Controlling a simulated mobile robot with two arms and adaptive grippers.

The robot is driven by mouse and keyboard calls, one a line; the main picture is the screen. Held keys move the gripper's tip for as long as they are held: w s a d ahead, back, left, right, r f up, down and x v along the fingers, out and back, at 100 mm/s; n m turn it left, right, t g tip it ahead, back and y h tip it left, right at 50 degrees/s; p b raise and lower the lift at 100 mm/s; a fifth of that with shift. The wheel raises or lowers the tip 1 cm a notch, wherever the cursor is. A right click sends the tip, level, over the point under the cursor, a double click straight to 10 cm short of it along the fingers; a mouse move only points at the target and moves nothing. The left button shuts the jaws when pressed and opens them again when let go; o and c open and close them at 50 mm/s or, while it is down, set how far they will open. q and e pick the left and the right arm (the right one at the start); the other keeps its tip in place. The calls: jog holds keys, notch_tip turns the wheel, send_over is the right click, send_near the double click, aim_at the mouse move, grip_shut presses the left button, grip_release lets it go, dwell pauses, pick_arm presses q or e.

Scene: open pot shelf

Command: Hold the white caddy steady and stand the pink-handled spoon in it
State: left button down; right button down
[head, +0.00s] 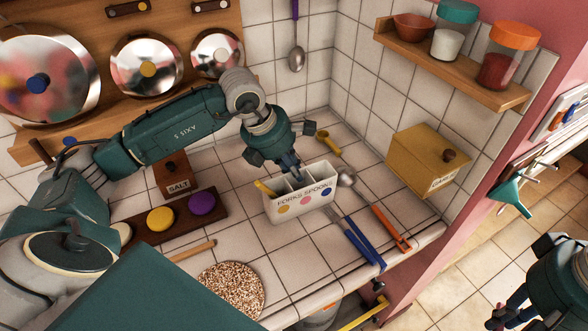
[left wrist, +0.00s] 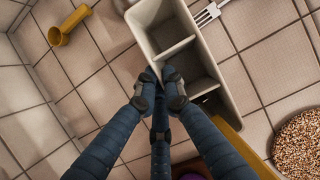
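The white caddy (head: 300,207) stands upright on the tiled counter, with coloured dots and lettering on its front. In the left wrist view its open compartments (left wrist: 212,62) show from above. My left gripper (head: 290,168) is at the caddy's back wall. In the left wrist view its fingertips (left wrist: 159,84) are close together on the caddy's wall. A yellow handle (head: 264,187) rises from the caddy's left end. My right gripper (head: 505,314) is low at the right, away from the counter and partly cut off; its grip is unclear. I cannot make out a pink-handled spoon.
A metal spoon head (head: 346,177), blue-handled tool (head: 362,246) and orange-handled tool (head: 391,228) lie right of the caddy. A yellow scoop (head: 328,141) lies behind. A speckled round mat (head: 231,289) is in front; a yellow box (head: 428,160) is on the right wall.

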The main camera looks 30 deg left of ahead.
dwell(0.4)
pick_arm(q)
jog(key=c, duration=1.8)
grip_release()
jog(key=v, duration=1.2)
jog(key=shift+r, duration=0.1)
